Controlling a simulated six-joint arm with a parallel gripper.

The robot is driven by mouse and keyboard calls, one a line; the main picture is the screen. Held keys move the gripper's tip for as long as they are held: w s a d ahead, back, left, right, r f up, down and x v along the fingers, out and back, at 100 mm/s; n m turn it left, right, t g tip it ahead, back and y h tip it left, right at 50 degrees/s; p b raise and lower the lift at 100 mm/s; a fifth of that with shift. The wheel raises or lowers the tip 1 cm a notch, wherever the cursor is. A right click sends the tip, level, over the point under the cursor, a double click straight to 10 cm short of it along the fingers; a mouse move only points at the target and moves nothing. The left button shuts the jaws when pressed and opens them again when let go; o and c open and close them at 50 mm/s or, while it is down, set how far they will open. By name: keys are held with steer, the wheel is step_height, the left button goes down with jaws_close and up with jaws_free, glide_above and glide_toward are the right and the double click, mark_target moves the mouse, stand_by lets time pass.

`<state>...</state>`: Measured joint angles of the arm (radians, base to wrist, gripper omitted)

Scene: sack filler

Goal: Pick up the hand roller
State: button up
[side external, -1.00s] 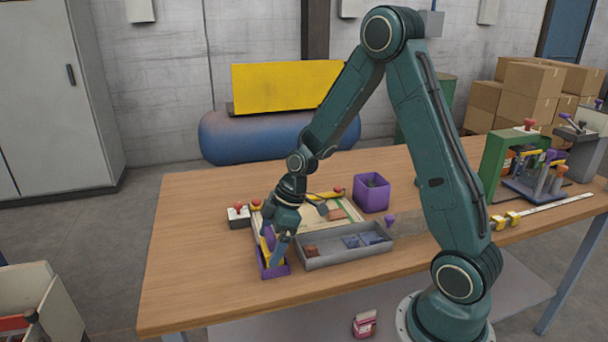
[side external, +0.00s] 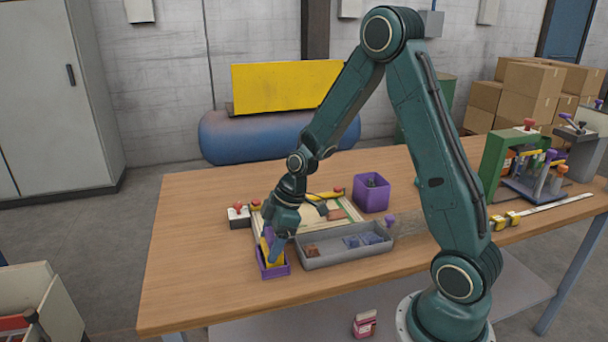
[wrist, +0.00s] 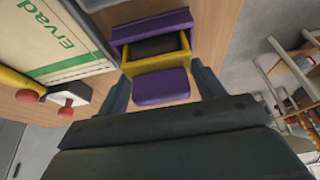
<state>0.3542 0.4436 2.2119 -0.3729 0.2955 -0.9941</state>
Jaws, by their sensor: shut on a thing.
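The hand roller (wrist: 160,87) has a purple handle, a yellow frame and a dark roller. In the side view its yellow part (side external: 272,255) shows in the small purple tray (side external: 274,273) at the table's front. The wrist view also shows the tray's purple wall (wrist: 152,25) beyond the roller. My gripper (wrist: 163,84) points down and is shut on the hand roller, with the purple handle between its fingers. In the side view my gripper (side external: 271,247) is low at the tray, and the fingers partly hide the roller.
A grey divided tray (side external: 345,254) with small dark and blue pieces stands close to the right. A purple bin (side external: 371,195) is behind it. A printed sack (wrist: 50,45) and a red-knobbed block (side external: 238,216) lie nearby. The table's left is clear.

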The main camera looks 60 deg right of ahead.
steer(key=shift+r, duration=0.2)
step_height(320, 180, up, 20)
steer(key=shift+f, duration=0.15)
stand_by(0.5)
stand_by(0.5)
steer(key=s+d+f, duration=0.2)
steer(key=d+f, duration=0.1)
steer(key=d, duration=0.5)
steer(key=s+d+f, duration=0.3)
steer(key=d+f, duration=0.1)
steer(key=d, duration=0.4)
steer(key=s+d+f, duration=0.3)
steer(key=d+f, duration=0.1)
steer(key=d, duration=0.5)
steer(key=shift+s, duration=0.2)
steer(key=shift+f, duration=0.3)
steer(key=shift+f, duration=3.05)
steer(key=shift+f, duration=0.35)
